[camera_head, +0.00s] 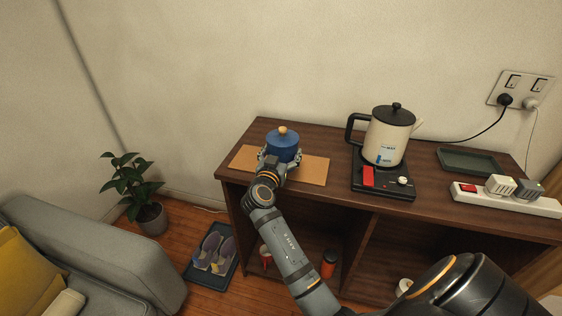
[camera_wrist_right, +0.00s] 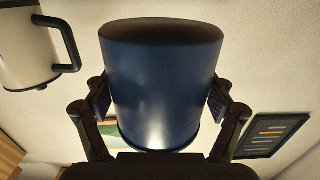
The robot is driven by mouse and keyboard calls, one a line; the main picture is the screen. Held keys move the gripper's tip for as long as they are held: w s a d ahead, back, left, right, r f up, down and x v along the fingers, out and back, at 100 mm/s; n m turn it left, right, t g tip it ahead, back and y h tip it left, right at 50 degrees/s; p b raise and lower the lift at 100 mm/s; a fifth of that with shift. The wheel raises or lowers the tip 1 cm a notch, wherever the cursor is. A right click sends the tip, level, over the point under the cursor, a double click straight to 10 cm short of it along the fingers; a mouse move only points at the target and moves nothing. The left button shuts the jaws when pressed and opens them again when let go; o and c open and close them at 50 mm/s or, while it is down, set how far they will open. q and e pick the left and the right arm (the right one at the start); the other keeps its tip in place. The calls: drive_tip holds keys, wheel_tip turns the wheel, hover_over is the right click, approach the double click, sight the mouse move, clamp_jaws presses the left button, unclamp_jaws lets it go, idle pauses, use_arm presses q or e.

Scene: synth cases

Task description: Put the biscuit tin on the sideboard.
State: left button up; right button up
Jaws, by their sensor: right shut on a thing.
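The biscuit tin (camera_head: 283,148) is blue with a round wooden knob on its lid. My right gripper (camera_head: 280,160) is shut on its sides. In the head view the tin overlaps the tan mat (camera_head: 309,171) at the left end of the dark wood sideboard (camera_head: 330,195). In the right wrist view the tin (camera_wrist_right: 163,85) fills the middle between the two fingers (camera_wrist_right: 160,105). No sideboard top shows around it there, so it appears raised, but the gap is hidden. My left gripper is out of view.
A cream kettle (camera_head: 388,138) stands on a black hotplate (camera_head: 383,178) right of the mat. Further right are a dark tray (camera_head: 470,161) and a power strip (camera_head: 505,200) with plugs. A plant (camera_head: 150,217) and sofa stand left.

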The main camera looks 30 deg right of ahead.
drive_tip(key=f, duration=0.3)
drive_tip(key=shift+w+a+f, duration=0.1)
drive_tip(key=shift+w+f, duration=0.05)
drive_tip(key=shift+w, duration=0.1)
drive_tip(key=shift+f, duration=0.1)
drive_tip(key=shift+f, duration=0.1)
drive_tip(key=o, duration=1.3)
drive_tip(key=shift+s, duration=0.1)
drive_tip(key=shift+o, duration=0.2)
